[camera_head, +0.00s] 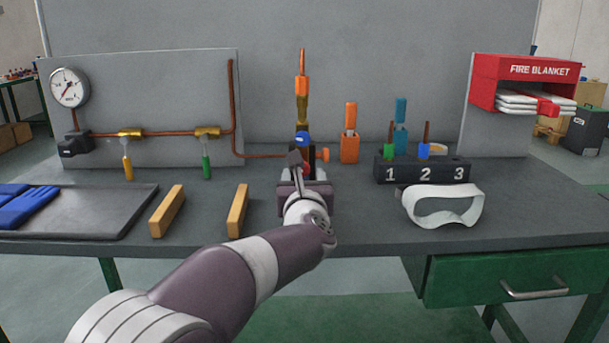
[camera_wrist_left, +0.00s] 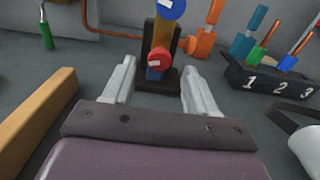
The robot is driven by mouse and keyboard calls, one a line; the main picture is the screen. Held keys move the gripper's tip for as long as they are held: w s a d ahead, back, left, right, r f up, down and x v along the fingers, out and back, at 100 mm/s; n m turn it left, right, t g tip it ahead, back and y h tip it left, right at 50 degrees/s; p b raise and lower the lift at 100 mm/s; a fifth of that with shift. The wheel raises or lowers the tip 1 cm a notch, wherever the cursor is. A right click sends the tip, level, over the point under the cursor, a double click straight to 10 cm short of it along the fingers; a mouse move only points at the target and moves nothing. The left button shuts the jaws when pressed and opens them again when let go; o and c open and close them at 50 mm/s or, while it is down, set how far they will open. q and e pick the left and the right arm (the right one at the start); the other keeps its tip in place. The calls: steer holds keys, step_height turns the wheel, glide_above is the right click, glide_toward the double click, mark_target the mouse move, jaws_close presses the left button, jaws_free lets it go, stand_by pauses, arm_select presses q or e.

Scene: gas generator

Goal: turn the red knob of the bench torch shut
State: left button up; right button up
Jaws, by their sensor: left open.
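The bench torch (camera_head: 302,104) stands upright at the back middle of the bench, with a brass body, an orange upper part and a flame-like copper tip. Its red knob (camera_wrist_left: 153,58) faces me low on the torch, above a dark base; in the head view my gripper mostly hides it. A blue knob (camera_head: 302,138) sits above it. My left gripper (camera_wrist_left: 156,85) is open, its two fingers spread left and right of the red knob, with the knob a little beyond the fingertips and apart from them. My right gripper is not in view.
A copper pipe (camera_head: 232,110) and orange fitting (camera_head: 325,154) lie beside the torch. Right are an orange holder (camera_head: 350,148), a numbered black block (camera_head: 422,170) and white goggles (camera_head: 441,206). Two wooden bars (camera_head: 238,211) lie left. A fire blanket box (camera_head: 523,84) hangs right.

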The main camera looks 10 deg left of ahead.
mark_target(303, 169)
arm_select(q)
steer(key=shift+x, duration=1.55)
steer(key=c, duration=1)
